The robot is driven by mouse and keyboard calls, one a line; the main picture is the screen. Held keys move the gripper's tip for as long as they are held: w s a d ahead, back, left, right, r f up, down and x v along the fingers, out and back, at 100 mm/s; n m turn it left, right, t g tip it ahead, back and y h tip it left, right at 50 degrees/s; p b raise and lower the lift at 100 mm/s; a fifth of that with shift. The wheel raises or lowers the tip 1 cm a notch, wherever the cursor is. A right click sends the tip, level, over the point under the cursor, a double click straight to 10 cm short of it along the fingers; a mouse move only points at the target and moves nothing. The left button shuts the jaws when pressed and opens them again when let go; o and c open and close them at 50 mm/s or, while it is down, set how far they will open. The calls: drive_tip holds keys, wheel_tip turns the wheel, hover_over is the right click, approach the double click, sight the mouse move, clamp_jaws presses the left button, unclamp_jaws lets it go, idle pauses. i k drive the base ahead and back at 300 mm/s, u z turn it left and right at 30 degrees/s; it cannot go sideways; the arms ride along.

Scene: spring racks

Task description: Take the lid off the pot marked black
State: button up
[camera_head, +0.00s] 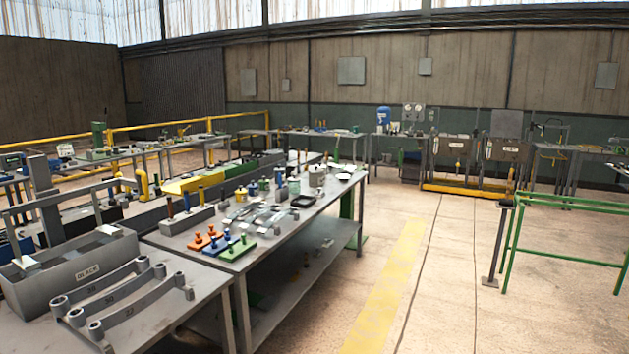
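A light grey, round pot-like vessel (317,176) stands upright toward the far end of the long grey workbench (285,232). It seems to have a cover on top, but it is too small to tell, and no marking on it can be read. At the lower left, an open grey metal trough (75,272) has a label (88,271) that looks like "BLACK", though its first letter is unclear. No lid shows on this trough. My gripper is not in view.
Curved grey bars (125,300) lie on the near bench. Orange pegged blocks (208,238), a blue one (224,243) and a green one (238,249) stand beyond. A black tray (303,201) lies farther back. Open floor (440,300) is right; a green frame (565,202) stands far right.

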sight(316, 170)
drive_tip(key=z, duration=0.9)
drive_tip(key=k, duration=1.15)
drive_tip(key=z, duration=1.05)
drive_tip(key=i, duration=0.75)
drive_tip(key=u, duration=0.4)
drive_tip(key=i, duration=2.6)
drive_tip(key=u, duration=0.5)
drive_tip(key=i, duration=2.5)
drive_tip(key=u, duration=0.5)
drive_tip(key=i, duration=2.45)
drive_tip(key=u, duration=0.8)
drive_tip(key=i, duration=1.25)
drive_tip(key=u, duration=1.35)
drive_tip(key=i, duration=0.9)
drive_tip(key=u, duration=1.1)
